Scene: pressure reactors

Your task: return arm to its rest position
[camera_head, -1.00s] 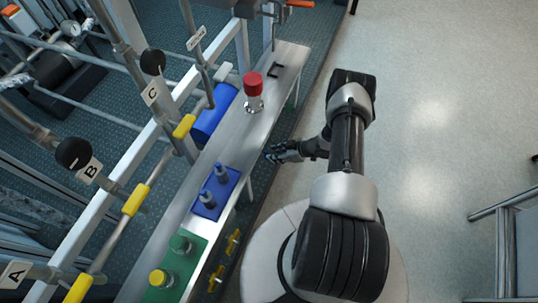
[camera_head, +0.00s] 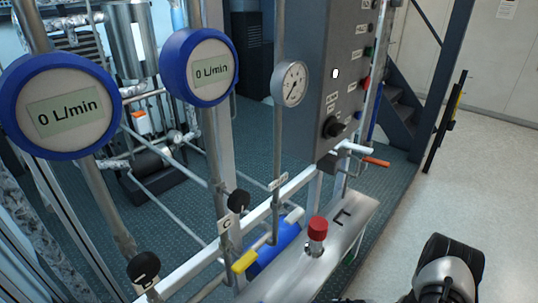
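My arm (camera_head: 447,272) shows only in part at the lower right, beside the metal bench and over the pale floor. My gripper is not in view; a small dark part at the bottom edge, left of the arm, is too cut off to tell what it is.
A metal bench (camera_head: 345,222) carries a red-capped vessel (camera_head: 317,232). Behind it are a grey control panel (camera_head: 345,80), a pressure gauge (camera_head: 290,83) and two blue flow meters reading 0 L/min (camera_head: 199,68). The pale floor (camera_head: 480,170) at right is open.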

